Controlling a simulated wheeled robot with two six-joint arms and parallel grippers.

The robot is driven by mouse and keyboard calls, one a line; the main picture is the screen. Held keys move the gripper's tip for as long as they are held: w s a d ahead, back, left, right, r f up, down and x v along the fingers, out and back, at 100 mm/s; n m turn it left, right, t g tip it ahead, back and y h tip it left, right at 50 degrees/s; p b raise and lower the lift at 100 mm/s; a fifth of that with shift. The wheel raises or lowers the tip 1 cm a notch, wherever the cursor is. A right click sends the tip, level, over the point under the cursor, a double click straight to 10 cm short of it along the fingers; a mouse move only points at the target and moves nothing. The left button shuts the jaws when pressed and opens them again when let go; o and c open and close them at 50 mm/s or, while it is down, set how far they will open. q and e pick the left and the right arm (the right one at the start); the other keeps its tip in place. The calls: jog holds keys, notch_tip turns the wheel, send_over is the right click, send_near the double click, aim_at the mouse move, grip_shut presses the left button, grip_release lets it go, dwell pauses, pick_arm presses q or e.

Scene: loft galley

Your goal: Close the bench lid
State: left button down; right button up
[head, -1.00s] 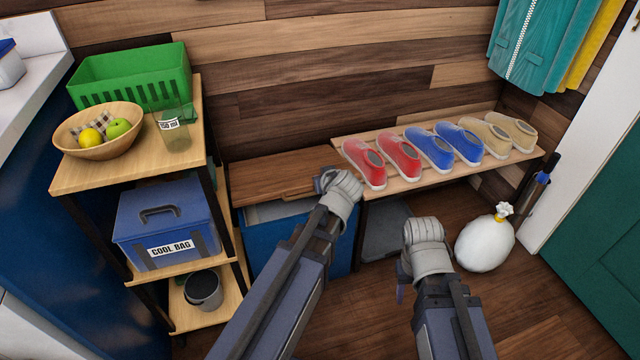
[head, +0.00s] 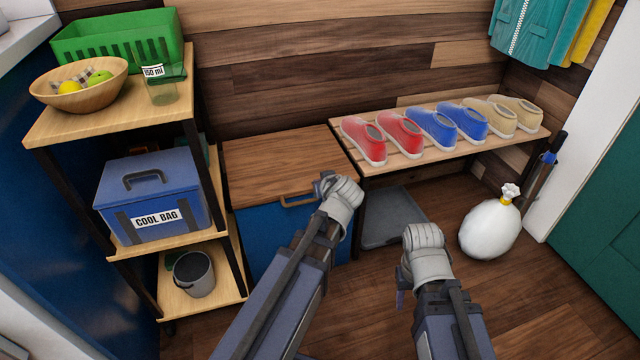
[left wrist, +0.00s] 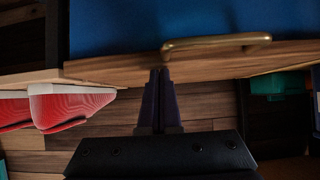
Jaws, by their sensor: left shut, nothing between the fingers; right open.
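The bench (head: 275,238) has a blue front and a wooden lid (head: 275,160) with a brass handle (head: 297,201) at its front edge. The lid lies flat on the bench, with no gap visible along the front. My left gripper (head: 319,187) is at the lid's front right corner, beside the handle. In the left wrist view its fingers (left wrist: 160,95) are shut and empty, close to the lid edge; the handle (left wrist: 216,42) is in front of the blue panel. Contact cannot be told. My right gripper (head: 401,297) is open, over the floor, its fingers mostly hidden.
A slatted shoe rack (head: 372,174) with several shoes adjoins the bench on the right. A shelf unit (head: 110,120) with a cool bag (head: 150,195) stands close on the left. A white sack (head: 488,232) is on the floor at right. Floor in front is clear.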

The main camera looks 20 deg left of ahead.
pick_arm(q)
jog(key=shift+s+f, duration=0.25)
jog(key=shift+f, duration=0.1)
pick_arm(e)
jog(key=shift+f, duration=0.1)
